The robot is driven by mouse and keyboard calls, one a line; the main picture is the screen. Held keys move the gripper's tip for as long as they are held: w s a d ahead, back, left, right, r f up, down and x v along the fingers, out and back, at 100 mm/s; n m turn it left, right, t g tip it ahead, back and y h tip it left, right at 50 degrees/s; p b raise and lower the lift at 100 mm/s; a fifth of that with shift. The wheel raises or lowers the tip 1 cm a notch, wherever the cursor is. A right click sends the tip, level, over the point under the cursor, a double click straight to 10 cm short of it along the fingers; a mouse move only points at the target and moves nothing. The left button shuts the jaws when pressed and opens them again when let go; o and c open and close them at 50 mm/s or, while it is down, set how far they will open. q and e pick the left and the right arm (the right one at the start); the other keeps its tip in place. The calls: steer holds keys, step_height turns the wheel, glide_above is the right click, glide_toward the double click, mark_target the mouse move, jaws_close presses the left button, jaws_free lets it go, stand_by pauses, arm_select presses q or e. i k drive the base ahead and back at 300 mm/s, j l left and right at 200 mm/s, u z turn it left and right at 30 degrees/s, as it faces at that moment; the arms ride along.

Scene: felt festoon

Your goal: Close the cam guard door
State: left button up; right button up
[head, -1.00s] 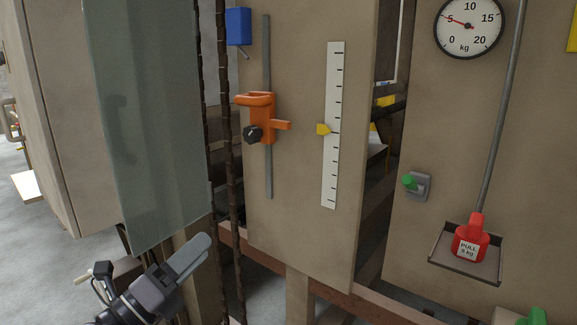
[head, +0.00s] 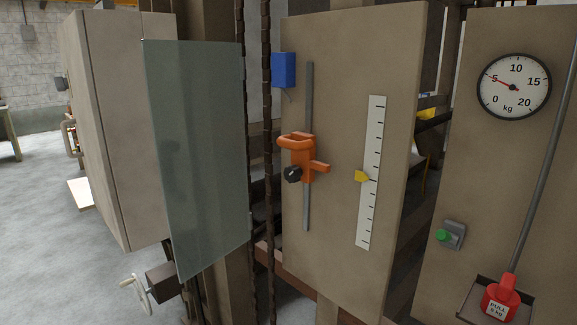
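A translucent grey-green panel (head: 200,150), which looks like the cam guard door, stands upright left of centre in the head view. It hangs at an angle in front of the machine frame, beside two dark chains (head: 268,150). A faint darker shape shows through or on it near its left side. Its hinge and latch cannot be made out. Neither of my grippers is in view.
A white handwheel (head: 143,294) on a dark box sits below the panel. A beige cabinet (head: 112,140) stands to its left. Right of the chains, a beige board (head: 340,60) carries an orange slider (head: 303,160) and a scale (head: 372,200). A red weight (head: 499,300) sits lower right.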

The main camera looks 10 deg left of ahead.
mark_target(195, 89)
steer(key=j+z, duration=0.15)
steer(key=z, duration=0.4)
steer(key=i+j+z, duration=0.1)
steer(key=j+z, duration=0.15)
steer(key=j, duration=0.15)
steer(key=j+z, duration=0.2)
steer(key=j, duration=0.15)
steer(key=j+z, duration=0.2)
steer(key=j, duration=2.05)
steer(key=i+z, duration=0.05)
